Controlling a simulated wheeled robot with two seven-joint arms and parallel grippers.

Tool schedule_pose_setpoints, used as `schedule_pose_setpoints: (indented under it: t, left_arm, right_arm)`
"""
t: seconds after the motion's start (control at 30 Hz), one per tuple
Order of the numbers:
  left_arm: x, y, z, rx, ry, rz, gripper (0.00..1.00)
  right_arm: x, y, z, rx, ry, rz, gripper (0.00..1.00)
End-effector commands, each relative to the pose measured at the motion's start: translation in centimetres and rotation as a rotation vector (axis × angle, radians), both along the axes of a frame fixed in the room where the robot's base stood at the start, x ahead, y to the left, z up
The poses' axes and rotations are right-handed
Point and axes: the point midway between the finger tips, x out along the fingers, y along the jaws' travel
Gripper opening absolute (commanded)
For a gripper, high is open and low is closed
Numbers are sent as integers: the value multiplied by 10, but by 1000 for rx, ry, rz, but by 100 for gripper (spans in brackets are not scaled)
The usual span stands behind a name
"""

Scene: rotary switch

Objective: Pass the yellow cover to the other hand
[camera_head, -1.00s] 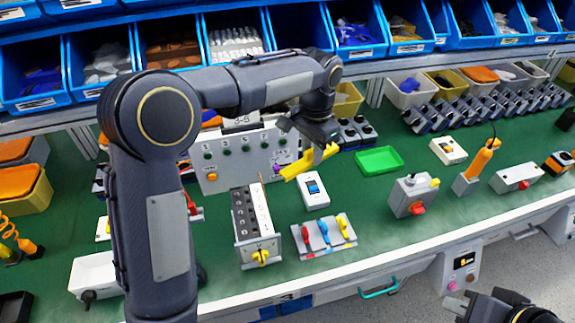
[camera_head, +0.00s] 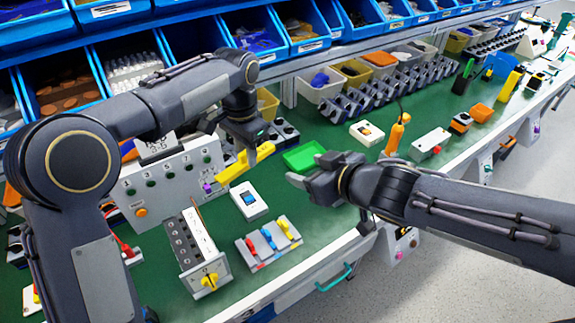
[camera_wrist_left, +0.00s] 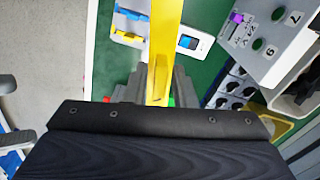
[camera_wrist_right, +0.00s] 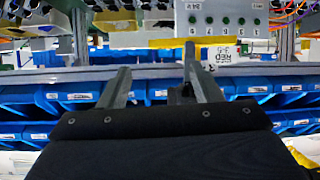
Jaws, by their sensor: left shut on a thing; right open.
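The yellow cover (camera_head: 240,163) is a long yellow piece held above the green bench in the head view. My left gripper (camera_head: 247,148) is shut on it. In the left wrist view the yellow cover (camera_wrist_left: 163,50) runs straight out from between the fingers of my left gripper (camera_wrist_left: 158,88). My right gripper (camera_head: 300,178) is to the right of the cover, apart from it, with its arm coming in from the right. In the right wrist view the two fingers of my right gripper (camera_wrist_right: 156,75) are spread and nothing is between them.
A green tray (camera_head: 303,156) lies just behind my right gripper. Below the cover are a white switch box (camera_head: 249,199), a block with coloured levers (camera_head: 268,242) and a rotary switch box (camera_head: 203,250). A grey control panel (camera_head: 165,185) and blue bins (camera_head: 250,35) stand behind.

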Motion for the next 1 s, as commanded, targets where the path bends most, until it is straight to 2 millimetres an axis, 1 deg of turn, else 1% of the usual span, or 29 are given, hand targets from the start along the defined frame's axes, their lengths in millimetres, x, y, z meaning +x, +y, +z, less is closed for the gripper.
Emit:
schedule_pose_setpoints:
  t: [0.03,0.1,0.2,0.33,0.53,0.77,1.0]
  left_arm:
    - [0,0,0,0,0,0,2]
    - [0,0,0,0,0,0,2]
    - [0,0,0,0,0,0,2]
    - [0,0,0,0,0,0,2]
    - [0,0,0,0,0,0,2]
    - [0,0,0,0,0,0,2]
    - [0,0,0,0,0,0,2]
  right_arm:
    - [0,15,3,34,-12,58,58]
    - [-2,29,8,69,-28,119,58]
    - [-4,42,13,98,-40,169,58]
    - [-4,48,15,112,-47,189,58]
    - [3,56,12,118,-48,191,58]
    - [13,67,4,104,-45,188,58]
    - [30,87,-8,105,-43,188,58]
